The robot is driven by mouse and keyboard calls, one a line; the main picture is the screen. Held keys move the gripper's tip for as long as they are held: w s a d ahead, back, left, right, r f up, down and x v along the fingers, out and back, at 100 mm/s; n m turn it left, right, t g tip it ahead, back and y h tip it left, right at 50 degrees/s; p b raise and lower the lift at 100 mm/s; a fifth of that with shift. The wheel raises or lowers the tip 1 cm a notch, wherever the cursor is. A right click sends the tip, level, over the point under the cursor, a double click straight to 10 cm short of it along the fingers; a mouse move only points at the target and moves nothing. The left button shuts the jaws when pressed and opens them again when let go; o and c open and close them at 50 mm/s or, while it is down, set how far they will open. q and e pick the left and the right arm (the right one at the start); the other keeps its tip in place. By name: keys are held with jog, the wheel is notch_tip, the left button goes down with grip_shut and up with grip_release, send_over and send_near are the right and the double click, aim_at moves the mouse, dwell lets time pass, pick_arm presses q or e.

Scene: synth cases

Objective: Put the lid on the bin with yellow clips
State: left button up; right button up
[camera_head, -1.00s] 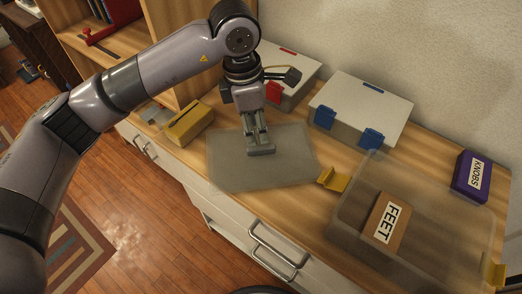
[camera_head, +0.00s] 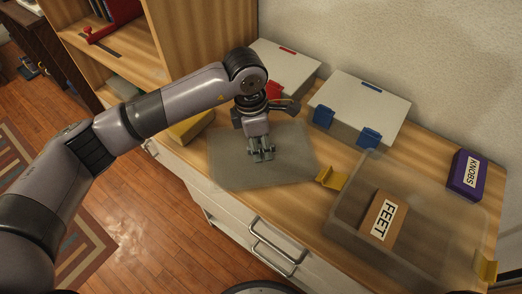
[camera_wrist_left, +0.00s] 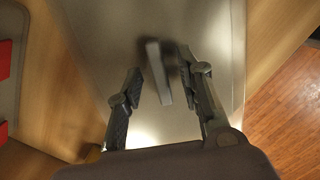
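The translucent grey lid (camera_head: 228,172) lies flat on the wooden counter, left of the clear bin. The bin (camera_head: 345,238) stands open at the right with yellow clips (camera_head: 332,178) folded out at its ends and a brown FEET box (camera_head: 383,218) inside. My left gripper (camera_head: 262,157) points down over the middle of the lid. In the left wrist view its fingers (camera_wrist_left: 160,68) are apart, with the lid's grey bar handle (camera_wrist_left: 158,75) between them. I cannot tell whether either finger touches the handle. My right gripper is not in view.
Two white-lidded bins stand along the wall, one with red clips (camera_head: 285,62) and one with blue clips (camera_head: 365,100). A purple KNOBS box (camera_head: 468,175) stands behind the clear bin. A yellow box (camera_head: 190,128) is partly behind my arm. The counter's front edge lies close to the lid.

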pick_arm(q)
grip_shut()
jog(key=shift+r, duration=0.1)
dwell(0.5)
